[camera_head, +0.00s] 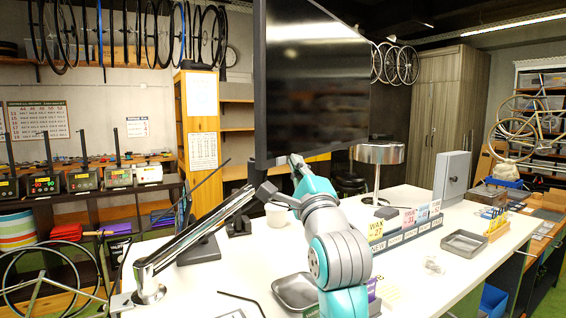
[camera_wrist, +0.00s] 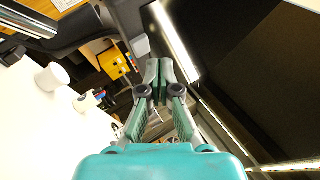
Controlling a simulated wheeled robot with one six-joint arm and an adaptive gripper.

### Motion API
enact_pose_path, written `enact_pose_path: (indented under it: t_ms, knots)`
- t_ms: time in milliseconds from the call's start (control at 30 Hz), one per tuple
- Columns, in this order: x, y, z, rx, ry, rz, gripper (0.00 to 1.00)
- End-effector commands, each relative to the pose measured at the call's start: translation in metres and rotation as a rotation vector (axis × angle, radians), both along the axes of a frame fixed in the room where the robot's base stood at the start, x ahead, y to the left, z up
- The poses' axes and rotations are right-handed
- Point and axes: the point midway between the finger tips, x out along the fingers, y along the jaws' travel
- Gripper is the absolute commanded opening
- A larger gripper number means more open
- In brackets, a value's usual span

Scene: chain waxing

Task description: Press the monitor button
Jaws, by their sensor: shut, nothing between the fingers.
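The monitor (camera_head: 315,85) is a large dark panel hanging above the white table in the head view. In the wrist view its dark face (camera_wrist: 240,70) fills the upper right. My gripper (camera_head: 294,161) is at the monitor's lower edge in the head view. In the wrist view my gripper (camera_wrist: 158,68) has its fingertips together with nothing between them. A small light grey block (camera_wrist: 141,45) lies just beyond the fingertips by the monitor's edge; I cannot tell whether it is the button. Whether the fingertips touch anything is unclear. No button is clearly visible in the head view.
A silver support arm (camera_head: 195,240) rises from the table's left side toward the monitor. A white cup (camera_head: 277,215) stands behind my arm. A round-topped lamp (camera_head: 377,154), a labelled bin row (camera_head: 405,232) and a grey tray (camera_head: 464,243) occupy the table's right side.

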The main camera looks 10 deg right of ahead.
Motion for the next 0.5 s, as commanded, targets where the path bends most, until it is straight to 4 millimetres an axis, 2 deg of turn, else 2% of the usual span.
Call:
enact_pose_path:
  t_ms: [367,500]
  knots:
    - [-0.0026,-0.0027,-0.0002,-0.001,0.0,-0.001,0.0]
    - [-0.0094,-0.0098,-0.0004,0.0,0.001,-0.002,0.0]
